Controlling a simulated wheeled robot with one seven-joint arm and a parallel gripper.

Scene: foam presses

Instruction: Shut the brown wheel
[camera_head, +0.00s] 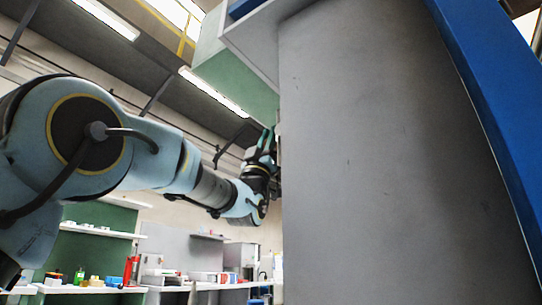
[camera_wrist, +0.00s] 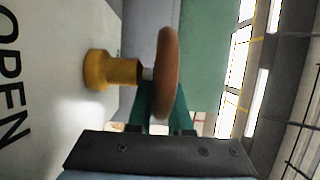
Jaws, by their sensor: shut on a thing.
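The brown wheel (camera_wrist: 167,62) shows edge-on in the wrist view, upright in the picture. It sits on a short pale stem from a yellow valve body (camera_wrist: 112,70), which is fixed to a pale panel (camera_wrist: 60,100) with the word OPEN on it. My gripper (camera_wrist: 161,108) has its green fingers on both sides of the wheel's lower part and is shut on it. In the head view my gripper (camera_head: 264,148) is at the far edge of a large grey machine side; the wheel is hidden there.
The large grey machine side (camera_head: 390,150) with a blue edge (camera_head: 490,90) fills the right of the head view. Benches with bottles and boxes (camera_head: 200,278) stand far behind at lower left. A green panel (camera_head: 238,80) is above my gripper.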

